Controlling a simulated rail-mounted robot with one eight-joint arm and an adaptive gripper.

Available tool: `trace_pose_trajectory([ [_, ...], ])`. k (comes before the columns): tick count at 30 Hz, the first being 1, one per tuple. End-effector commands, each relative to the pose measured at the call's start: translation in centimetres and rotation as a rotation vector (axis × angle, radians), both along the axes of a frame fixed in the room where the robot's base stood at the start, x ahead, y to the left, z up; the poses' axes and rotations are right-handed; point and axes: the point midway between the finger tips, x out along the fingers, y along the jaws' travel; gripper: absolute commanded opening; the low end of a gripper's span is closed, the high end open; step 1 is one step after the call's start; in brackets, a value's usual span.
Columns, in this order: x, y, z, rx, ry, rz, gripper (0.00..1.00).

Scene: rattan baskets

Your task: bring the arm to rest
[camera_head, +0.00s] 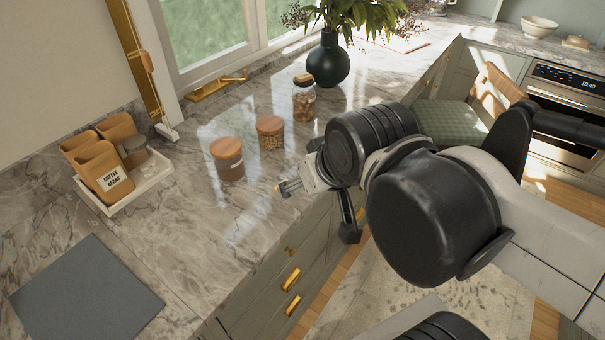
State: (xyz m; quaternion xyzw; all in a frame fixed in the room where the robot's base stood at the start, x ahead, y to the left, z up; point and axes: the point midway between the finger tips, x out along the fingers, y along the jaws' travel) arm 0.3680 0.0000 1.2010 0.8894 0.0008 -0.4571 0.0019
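My arm reaches in from the right side of the head view, with its large black and white joints over the floor and the counter's front edge. My gripper (347,228) is partly hidden behind the arm's joints. One dark finger-like part hangs down beside the cabinet front. I cannot see both fingertips, so its opening does not show. Nothing visible is held. The marble counter (200,235) lies to the left of the arm.
Two wooden-lidded jars (228,165) and (271,138), a bottle (304,103) and a dark vase (328,62) stand on the counter. A white tray (150,183) holds coffee bags. A grey mat (85,292) lies front left. A chair (447,125) stands behind the arm.

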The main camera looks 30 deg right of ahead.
Motion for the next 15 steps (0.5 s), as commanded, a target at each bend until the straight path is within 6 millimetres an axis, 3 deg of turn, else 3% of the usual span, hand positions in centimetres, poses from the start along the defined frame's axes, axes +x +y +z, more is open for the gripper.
trace_pose_trajectory([
  [8,0.0,0.0,-0.3,0.002,0.000,-0.002,0.64],
  [15,0.0,0.0,-3.7,0.002,0.000,-0.003,0.64],
])
